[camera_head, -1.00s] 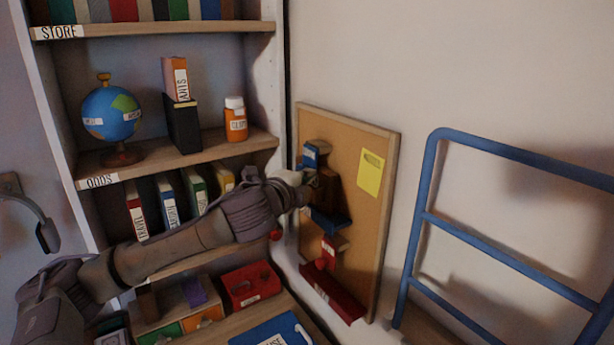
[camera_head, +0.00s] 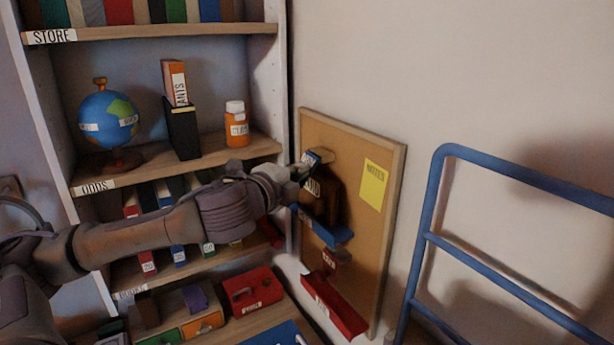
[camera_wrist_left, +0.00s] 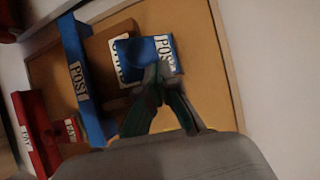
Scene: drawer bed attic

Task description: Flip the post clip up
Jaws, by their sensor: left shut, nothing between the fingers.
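The blue post clip (camera_wrist_left: 150,56), labelled POST, is on the corkboard in the left wrist view. In the head view the clip (camera_head: 320,154) looks tilted, its label slanting. A brown block (camera_wrist_left: 110,60) lies beside it, and a blue ledge (camera_wrist_left: 92,85), also labelled POST, is beyond that. My left gripper (camera_head: 304,170) is shut and empty. In the wrist view its fingertips (camera_wrist_left: 160,76) lie over the clip's lower edge, at or very near it; contact is unclear. The gripper hides part of the clip. My right gripper is not in view.
The corkboard (camera_head: 372,240) also carries a red ledge (camera_head: 334,308) and a yellow note (camera_head: 374,186). A shelf unit with a globe (camera_head: 108,120) and an orange bottle (camera_head: 237,128) stands left. A blue rail (camera_head: 430,220) stands right; bare wall lies above.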

